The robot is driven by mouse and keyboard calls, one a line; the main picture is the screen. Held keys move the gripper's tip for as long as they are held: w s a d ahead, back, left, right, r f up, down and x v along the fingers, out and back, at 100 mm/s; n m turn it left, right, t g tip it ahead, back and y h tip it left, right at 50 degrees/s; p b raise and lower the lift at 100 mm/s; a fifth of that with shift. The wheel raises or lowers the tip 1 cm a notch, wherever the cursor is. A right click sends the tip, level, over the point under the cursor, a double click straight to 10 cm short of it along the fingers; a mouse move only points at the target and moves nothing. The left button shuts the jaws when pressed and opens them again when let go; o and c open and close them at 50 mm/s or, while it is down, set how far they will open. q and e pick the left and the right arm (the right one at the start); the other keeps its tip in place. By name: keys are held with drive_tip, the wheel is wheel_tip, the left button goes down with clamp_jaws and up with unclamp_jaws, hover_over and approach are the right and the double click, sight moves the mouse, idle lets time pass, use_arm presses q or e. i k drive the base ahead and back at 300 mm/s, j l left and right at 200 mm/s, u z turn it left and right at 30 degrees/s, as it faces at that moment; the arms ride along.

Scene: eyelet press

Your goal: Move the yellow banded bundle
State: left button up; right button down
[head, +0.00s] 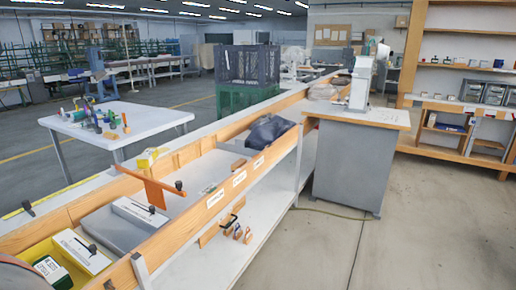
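A small yellow object (150,158) sits at the back board of the long wooden-sided bench, left of the picture's middle. It may be the yellow banded bundle, but it is too small to make out a band. An orange T-shaped piece (154,188) stands just in front of it. Neither of my grippers shows in the head view.
The bench holds a yellow bin (38,250) with a green-and-white box (52,270), a grey tray (110,231) and a dark bag (268,131). A white table (150,117) with tools stands behind left. A grey cabinet (350,165) stands right; the floor at the front right is clear.

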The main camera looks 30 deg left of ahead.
sight(146, 160)
drive_tip(key=i+u, duration=0.2)
drive_tip(key=i, duration=0.25)
drive_tip(key=i+l+u, duration=0.25)
drive_tip(key=i, duration=0.15)
drive_tip(key=i+l+u, duration=0.2)
drive_tip(key=i, duration=0.2)
drive_tip(key=i+l+u, duration=0.1)
drive_tip(key=i+u, duration=0.15)
drive_tip(key=u, duration=0.15)
drive_tip(key=i+l+u, duration=0.15)
drive_tip(key=u, duration=0.25)
drive_tip(key=i+l+u, duration=0.2)
drive_tip(key=u, duration=0.2)
drive_tip(key=i+l+u, duration=0.15)
drive_tip(key=u, duration=0.3)
drive_tip(key=i+l+u, duration=0.1)
drive_tip(key=u, duration=0.35)
drive_tip(key=l+u, duration=0.3)
drive_tip(key=u, duration=0.15)
